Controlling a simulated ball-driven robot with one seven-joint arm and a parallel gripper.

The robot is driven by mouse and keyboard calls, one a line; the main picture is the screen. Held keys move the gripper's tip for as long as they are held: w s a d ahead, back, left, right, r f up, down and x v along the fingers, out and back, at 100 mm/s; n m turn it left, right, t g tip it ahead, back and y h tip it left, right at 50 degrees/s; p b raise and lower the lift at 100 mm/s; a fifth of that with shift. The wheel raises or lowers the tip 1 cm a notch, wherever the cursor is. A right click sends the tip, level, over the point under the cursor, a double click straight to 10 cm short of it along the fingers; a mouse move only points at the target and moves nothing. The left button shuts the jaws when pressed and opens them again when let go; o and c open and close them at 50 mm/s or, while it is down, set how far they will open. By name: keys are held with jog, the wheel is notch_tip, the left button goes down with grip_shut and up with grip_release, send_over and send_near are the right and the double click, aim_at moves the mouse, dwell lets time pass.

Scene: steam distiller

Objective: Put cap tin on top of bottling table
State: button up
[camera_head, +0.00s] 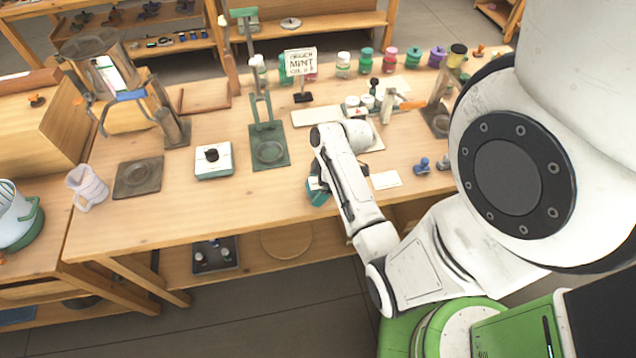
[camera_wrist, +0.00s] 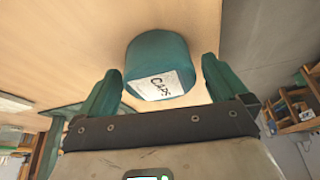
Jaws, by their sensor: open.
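The cap tin (camera_wrist: 160,52) is a round teal tin with a white label reading CAPS. In the wrist view it is against a wooden surface, between and just beyond the two teal fingers of my gripper (camera_wrist: 161,70). The fingers are open, with a gap visible on each side. In the head view a teal shape at my gripper (camera_head: 317,190) shows by the front edge of the bottling table (camera_head: 215,215). My arm partly hides it, and I cannot tell tin from fingers there.
A black tray (camera_head: 214,254) sits on the lower shelf. The front left tabletop is clear.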

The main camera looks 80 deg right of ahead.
jog(key=shift+r, duration=0.1)
jog(key=b+v, duration=0.1)
jog(key=v, duration=1)
jog(key=w+a+f+m+g, duration=0.1)
jog(key=a, duration=1.2)
jog(key=w+a+f+m+g+h, duration=0.1)
jog(key=w+a+f+m+g, duration=0.1)
jog(key=a, duration=1)
jog(key=shift+a+f, duration=0.15)
jog(key=shift+a, duration=0.2)
